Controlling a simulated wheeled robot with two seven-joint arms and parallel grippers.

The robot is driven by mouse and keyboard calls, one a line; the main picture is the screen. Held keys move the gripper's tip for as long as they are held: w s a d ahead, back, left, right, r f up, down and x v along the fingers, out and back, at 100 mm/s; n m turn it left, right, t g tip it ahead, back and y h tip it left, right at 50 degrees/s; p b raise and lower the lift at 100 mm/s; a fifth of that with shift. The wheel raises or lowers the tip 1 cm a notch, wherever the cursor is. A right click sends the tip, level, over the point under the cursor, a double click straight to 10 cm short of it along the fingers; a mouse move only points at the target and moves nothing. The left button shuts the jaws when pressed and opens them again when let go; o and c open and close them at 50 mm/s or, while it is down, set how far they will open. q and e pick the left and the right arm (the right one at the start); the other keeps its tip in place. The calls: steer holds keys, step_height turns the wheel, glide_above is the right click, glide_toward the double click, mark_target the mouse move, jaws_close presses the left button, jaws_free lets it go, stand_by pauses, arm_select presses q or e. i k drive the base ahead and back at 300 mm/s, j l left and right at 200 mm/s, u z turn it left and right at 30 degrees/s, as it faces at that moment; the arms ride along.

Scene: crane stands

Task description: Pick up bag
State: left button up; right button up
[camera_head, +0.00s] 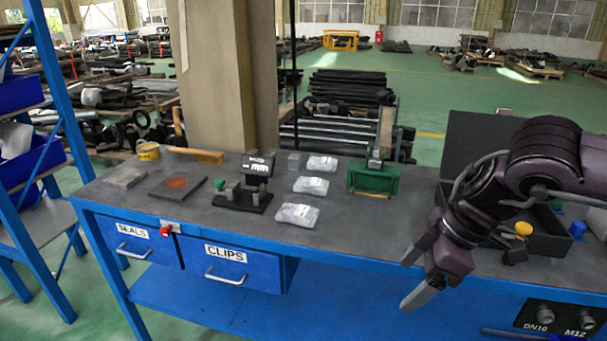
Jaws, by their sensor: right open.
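Several clear plastic bags with white labels lie in a column on the grey bench top: a near bag (297,215), a middle bag (311,186) and a far bag (321,163). My right gripper (412,278) comes in from the right and hangs at the bench's front edge, fingers pointing down and left. Its fingers are apart with nothing between them. It is to the right of the bags and apart from them. My left gripper is not in the view.
A black fixture (243,195) stands left of the bags and a green fixture (373,178) right of them. A black open case (545,240) sits partly behind my right arm. The CLIPS drawer (228,265) is slightly pulled out. Bench top (345,225) is clear right of the near bag.

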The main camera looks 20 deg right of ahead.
mark_target(304, 185)
steer(key=i, duration=1.45)
